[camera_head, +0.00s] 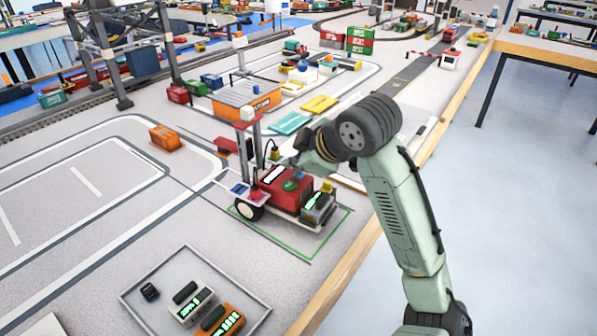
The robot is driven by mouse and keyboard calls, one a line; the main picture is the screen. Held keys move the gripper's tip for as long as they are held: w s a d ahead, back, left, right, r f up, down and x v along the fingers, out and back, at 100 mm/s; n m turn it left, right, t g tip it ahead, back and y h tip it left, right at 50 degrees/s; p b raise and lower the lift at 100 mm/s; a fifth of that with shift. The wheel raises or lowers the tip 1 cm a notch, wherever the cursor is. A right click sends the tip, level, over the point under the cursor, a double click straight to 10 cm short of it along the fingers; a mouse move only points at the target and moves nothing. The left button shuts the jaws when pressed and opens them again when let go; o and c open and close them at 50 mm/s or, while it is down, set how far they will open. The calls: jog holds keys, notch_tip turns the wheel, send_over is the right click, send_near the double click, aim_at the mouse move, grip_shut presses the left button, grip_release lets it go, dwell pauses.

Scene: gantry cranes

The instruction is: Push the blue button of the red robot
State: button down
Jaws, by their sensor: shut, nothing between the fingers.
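The red robot (286,188) stands on the table near the middle, a red wheeled cart with a dark wheel and an upright mast. A small blue patch (239,189), which looks like the blue button, shows on its left end. A red knob sits just right of the blue patch, and a green round button (290,185) is on the red body. My gripper (296,162) is shut and empty, just above and behind the red body, right of the blue patch. My wrist partly hides the gripper, and I cannot tell whether it touches the robot.
An orange container (246,100) stands behind the robot. A small orange block (166,138) lies to the left. A marked square with battery-like blocks (190,303) is in front. The table edge (345,277) runs along the right. The left track area is mostly clear.

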aim_at(296, 176)
jog(key=shift+r+p, duration=0.35)
jog(key=shift+r, duration=0.25)
notch_tip(296, 176, up, 6)
jog(key=p, duration=0.5)
